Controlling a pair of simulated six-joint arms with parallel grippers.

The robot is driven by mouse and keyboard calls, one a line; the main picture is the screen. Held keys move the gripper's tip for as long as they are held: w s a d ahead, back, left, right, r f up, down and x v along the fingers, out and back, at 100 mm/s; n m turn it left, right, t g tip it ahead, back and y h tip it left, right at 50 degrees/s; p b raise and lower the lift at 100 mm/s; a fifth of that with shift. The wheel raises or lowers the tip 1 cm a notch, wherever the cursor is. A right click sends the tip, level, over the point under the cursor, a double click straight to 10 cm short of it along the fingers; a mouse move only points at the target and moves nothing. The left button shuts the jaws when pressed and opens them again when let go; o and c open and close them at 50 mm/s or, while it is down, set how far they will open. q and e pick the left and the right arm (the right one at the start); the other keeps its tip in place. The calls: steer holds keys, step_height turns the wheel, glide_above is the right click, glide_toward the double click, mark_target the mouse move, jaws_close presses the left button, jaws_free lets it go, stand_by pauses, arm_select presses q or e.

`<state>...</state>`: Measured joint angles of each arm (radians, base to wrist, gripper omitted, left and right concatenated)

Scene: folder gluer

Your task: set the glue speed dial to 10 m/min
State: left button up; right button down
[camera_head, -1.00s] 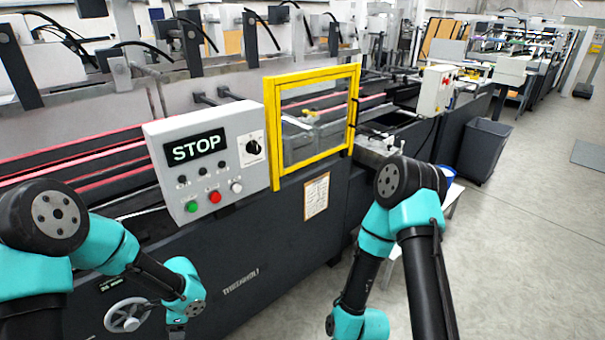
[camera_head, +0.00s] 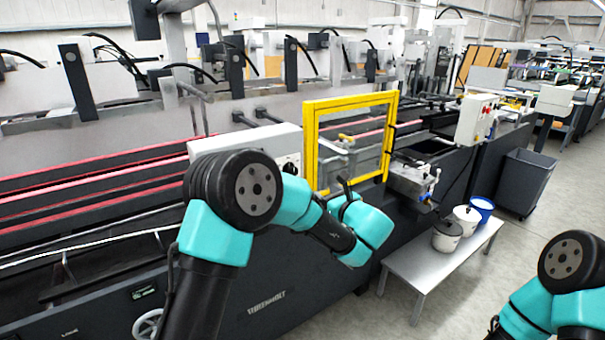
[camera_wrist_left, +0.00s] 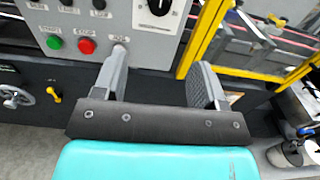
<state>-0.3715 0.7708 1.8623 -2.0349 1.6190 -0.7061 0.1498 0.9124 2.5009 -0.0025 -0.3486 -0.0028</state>
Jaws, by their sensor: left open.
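The dial (camera_wrist_left: 158,6), a black knob on a white scale plate, is cut off by the top edge of the left wrist view; its setting cannot be read. My left gripper (camera_head: 346,187) is in front of the machine, right of the box. In the left wrist view my left gripper (camera_wrist_left: 162,75) is open and empty, its two fingers apart below the dial. My right gripper is out of view.
A yellow-framed guard (camera_head: 311,150) stands right of the box. A low bench (camera_head: 425,265) holds pots.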

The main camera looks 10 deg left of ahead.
mark_target(294, 173)
arm_select(q)
steer(key=x, duration=1.7)
steer(key=shift+w+a+f, duration=0.1)
steer(key=shift+w+a, duration=0.05)
steer(key=c, duration=0.9)
steer(key=shift+n, duration=0.3)
